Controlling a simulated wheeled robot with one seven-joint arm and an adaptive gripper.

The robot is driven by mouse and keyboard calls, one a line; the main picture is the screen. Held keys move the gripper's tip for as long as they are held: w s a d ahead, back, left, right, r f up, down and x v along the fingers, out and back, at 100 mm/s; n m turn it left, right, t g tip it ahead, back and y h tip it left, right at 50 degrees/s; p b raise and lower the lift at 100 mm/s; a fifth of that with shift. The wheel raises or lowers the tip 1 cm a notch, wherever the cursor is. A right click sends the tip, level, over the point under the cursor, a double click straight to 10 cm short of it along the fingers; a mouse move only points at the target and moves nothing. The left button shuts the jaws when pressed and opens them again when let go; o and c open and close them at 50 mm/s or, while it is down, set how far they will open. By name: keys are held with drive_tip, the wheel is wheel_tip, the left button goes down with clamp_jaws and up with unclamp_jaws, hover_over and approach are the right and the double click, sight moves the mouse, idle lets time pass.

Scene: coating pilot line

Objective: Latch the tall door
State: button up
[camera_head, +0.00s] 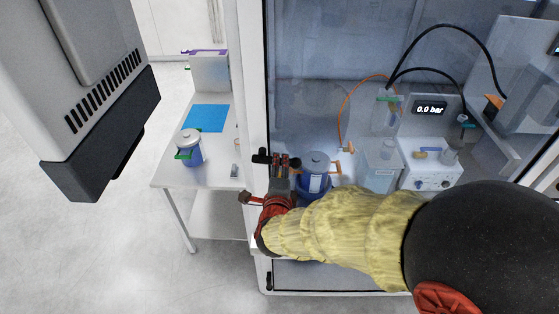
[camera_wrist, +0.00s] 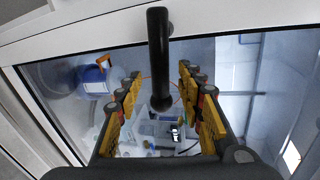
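The tall door is a large clear pane (camera_head: 330,70) in a white frame (camera_head: 252,90), in front of a bench enclosure in the head view. A black handle (camera_wrist: 160,60) is on its white frame in the wrist view, and a dark end of it (camera_head: 261,156) shows in the head view. My gripper (camera_head: 284,163) is at the door's left edge. In the wrist view my gripper (camera_wrist: 158,88) is open, with the handle between its yellow-padded fingers and gaps on both sides. I cannot tell whether the door sits fully flush; my arm hides its lower part.
Behind the pane are a blue pot (camera_head: 315,182), a device reading 0.0 bar (camera_head: 430,108) and hoses. Left of the door, a white table (camera_head: 170,174) holds another blue pot (camera_head: 189,152) and a blue mat (camera_head: 206,118). The floor at left is clear.

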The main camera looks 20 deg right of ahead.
drive_tip(key=shift+p+x, duration=0.35)
drive_tip(key=shift+x, duration=1.8)
drive_tip(key=c, duration=0.3)
clamp_jaws()
